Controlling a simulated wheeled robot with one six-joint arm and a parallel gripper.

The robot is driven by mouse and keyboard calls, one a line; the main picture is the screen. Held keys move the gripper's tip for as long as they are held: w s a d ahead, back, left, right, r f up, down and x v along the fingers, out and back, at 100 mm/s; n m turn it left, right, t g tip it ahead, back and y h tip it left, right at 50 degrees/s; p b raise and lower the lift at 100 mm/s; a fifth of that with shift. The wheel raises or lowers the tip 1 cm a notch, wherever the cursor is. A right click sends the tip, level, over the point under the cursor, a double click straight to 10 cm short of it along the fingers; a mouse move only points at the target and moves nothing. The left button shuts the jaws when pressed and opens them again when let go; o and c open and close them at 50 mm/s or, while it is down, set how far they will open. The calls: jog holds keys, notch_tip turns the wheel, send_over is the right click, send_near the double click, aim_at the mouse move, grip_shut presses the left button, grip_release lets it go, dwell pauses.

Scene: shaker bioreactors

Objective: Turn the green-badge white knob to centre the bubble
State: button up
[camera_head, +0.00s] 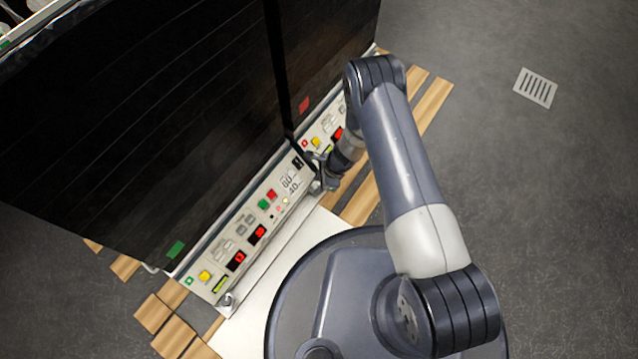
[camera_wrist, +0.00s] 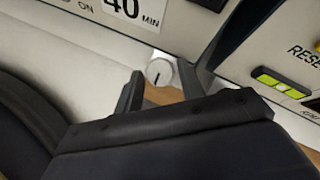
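A white knob (camera_wrist: 159,72) with a dark pointer line shows in the wrist view, low beneath the front panel. My gripper (camera_wrist: 160,90) is open, with one dark finger to each side of the knob; I see no clear contact. In the head view my gripper (camera_head: 318,184) is at the right end of the left, green-badged unit (camera_head: 189,281). Another knob (camera_head: 227,300) stands at that unit's left end. A yellow-green bubble vial (camera_head: 220,284) is at the left of its panel. The bubble is too small to make out. No badge shows on the knob between my fingers.
A second unit with a red badge (camera_head: 305,143) adjoins on the right; its yellow-green vial (camera_wrist: 283,82) shows in the wrist view. Dark housings (camera_head: 150,120) rise behind the panels. Wooden slats (camera_head: 430,103) lie underneath. Grey floor with a drain (camera_head: 535,88) is clear at right.

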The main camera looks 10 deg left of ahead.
jog(key=c, duration=0.7)
jog(key=shift+f+m+b, duration=0.1)
jog(key=shift+m+b, duration=0.2)
jog(key=shift+b, duration=0.05)
jog(key=shift+s+m+t+b, duration=0.15)
jog(key=shift+m+t+b, duration=0.25)
jog(key=shift+m+b, duration=0.4)
jog(key=m+t, duration=0.1)
jog(key=m, duration=0.2)
jog(key=shift+s+b, duration=0.1)
jog(key=shift+b, duration=0.2)
jog(key=m, duration=0.2)
jog(key=m+t, duration=0.1)
jog(key=shift+s+m+t, duration=0.15)
jog(key=shift+m+t, duration=0.15)
jog(key=shift+m, duration=0.1)
jog(key=shift+a+m+t+h, duration=0.1)
jog(key=shift+m+t+h, duration=0.25)
jog(key=shift+m, duration=1.15)
